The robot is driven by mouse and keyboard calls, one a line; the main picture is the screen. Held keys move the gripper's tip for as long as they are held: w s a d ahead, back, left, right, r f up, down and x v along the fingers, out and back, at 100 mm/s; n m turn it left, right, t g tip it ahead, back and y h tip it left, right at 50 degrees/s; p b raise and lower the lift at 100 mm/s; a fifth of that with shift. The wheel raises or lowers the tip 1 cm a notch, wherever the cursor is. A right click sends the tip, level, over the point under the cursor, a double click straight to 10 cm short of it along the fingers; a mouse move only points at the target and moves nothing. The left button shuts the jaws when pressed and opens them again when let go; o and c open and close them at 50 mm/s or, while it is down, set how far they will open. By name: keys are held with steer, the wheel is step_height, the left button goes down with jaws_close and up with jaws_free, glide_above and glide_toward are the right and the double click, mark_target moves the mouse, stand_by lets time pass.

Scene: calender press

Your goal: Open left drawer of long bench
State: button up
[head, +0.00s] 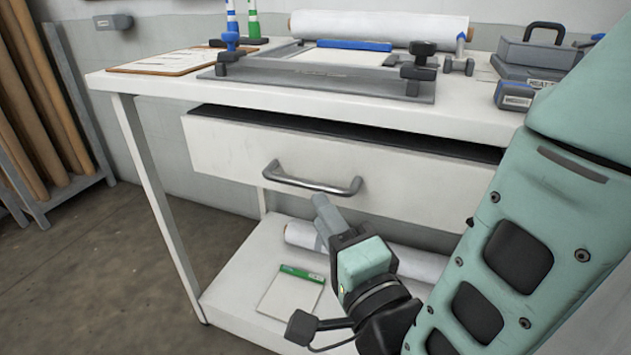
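The long white bench (450,120) fills the middle of the head view. Its drawer (235,150) has a white front with a bent metal bar handle (312,183). The drawer front stands out from under the bench top, with a dark gap along its upper edge, so it is partly open. My gripper (322,205) is just below the right part of the handle, its grey fingers pointing up toward it. I cannot tell whether the fingers touch the handle or how far apart they are.
The lower shelf (240,262) holds another roll (415,262) and a pad (291,290). Tall brown rolls (40,120) stand left. Floor left of the bench is clear.

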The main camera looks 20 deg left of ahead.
mark_target(303, 180)
steer(key=x, duration=0.8)
steer(key=shift+w+a, duration=0.1)
steer(key=shift+w, duration=0.05)
jaws_close()
